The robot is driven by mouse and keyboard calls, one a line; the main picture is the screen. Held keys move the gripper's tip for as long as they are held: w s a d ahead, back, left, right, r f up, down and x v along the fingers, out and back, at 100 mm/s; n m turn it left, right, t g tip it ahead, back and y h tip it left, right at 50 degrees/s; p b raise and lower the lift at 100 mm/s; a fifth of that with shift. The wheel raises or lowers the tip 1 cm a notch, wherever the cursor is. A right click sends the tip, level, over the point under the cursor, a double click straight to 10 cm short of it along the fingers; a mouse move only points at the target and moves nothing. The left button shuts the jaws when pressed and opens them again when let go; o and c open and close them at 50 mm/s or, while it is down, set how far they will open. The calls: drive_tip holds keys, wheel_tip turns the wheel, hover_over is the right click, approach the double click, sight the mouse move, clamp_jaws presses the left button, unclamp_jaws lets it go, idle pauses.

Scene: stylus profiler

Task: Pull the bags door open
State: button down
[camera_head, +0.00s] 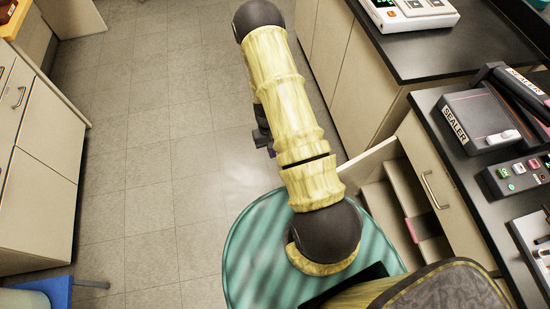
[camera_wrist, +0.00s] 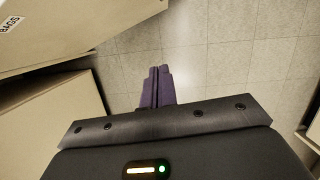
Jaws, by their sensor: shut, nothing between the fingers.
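The bags door (camera_head: 368,158) stands swung out from the dark-topped cabinet on the right, and shelves (camera_head: 388,208) show inside the opening. In the wrist view, a cream panel (camera_wrist: 75,25) with a "BAGS" label runs across the upper left at a slant. My gripper (camera_wrist: 160,70) has its purple fingers together, empty, pointing at the floor area beside that panel. It does not appear to touch the panel. The door's handle is not visible.
A cabinet front with a metal bar handle (camera_head: 430,190) is right of the opening. The black counter carries a sealer (camera_head: 480,120) and a button box (camera_head: 520,173). Cream drawers (camera_head: 38,180) stand at the left. The tiled floor (camera_head: 150,150) between is clear.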

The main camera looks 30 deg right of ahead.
drive_tip(key=v, duration=0.8)
drive_tip(key=shift+s+r+b, duration=0.25)
drive_tip(key=shift+s+b, duration=0.05)
drive_tip(key=shift+b, duration=0.1)
drive_tip(key=s+a+r+t, duration=0.1)
drive_tip(key=s+a+r, duration=0.1)
drive_tip(key=r, duration=0.6)
drive_tip(key=s+a+r+t, duration=0.2)
drive_tip(key=s+a+r, duration=0.1)
drive_tip(key=r, duration=0.4)
drive_tip(key=s+a+r+n+t, duration=0.1)
drive_tip(key=s+a+r+t, duration=0.1)
drive_tip(key=s+r, duration=0.3)
wheel_tip(320, 180, up, 4)
drive_tip(key=shift+a+f, duration=0.15)
drive_tip(key=shift+w, duration=0.1)
